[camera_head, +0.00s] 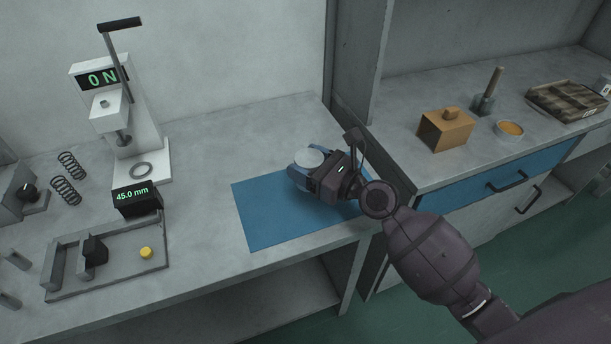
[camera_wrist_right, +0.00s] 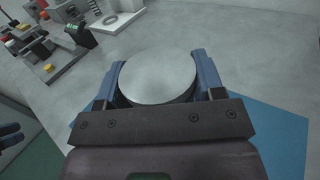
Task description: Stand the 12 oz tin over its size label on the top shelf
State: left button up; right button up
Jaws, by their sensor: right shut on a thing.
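My right gripper (camera_head: 306,170) is over the blue mat (camera_head: 262,222) on the workbench, at the mat's upper right part. Its blue fingers are shut on a round tin with a pale grey top (camera_head: 310,158). In the right wrist view the tin (camera_wrist_right: 158,76) sits between the two fingers (camera_wrist_right: 158,85), its flat round top facing the camera. I cannot tell whether the tin touches the mat. No size label or top shelf can be made out. My left gripper is not seen in the head view.
A press (camera_head: 130,130) with a tall lever stands at the left back. A gauge reading 45.0 mm (camera_head: 136,199) and a grey tray (camera_head: 120,262) with a yellow piece are in front of it. On the right counter are an orange-brown box (camera_head: 446,132) and a round dish (camera_head: 509,130).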

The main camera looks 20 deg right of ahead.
notch_tip(320, 180, down, 4)
jog(key=shift+f+b, duration=0.1)
jog(key=shift+b, duration=0.9)
jog(key=shift+r, duration=0.2)
jog(key=shift+f, duration=0.25)
jog(key=o, duration=1)
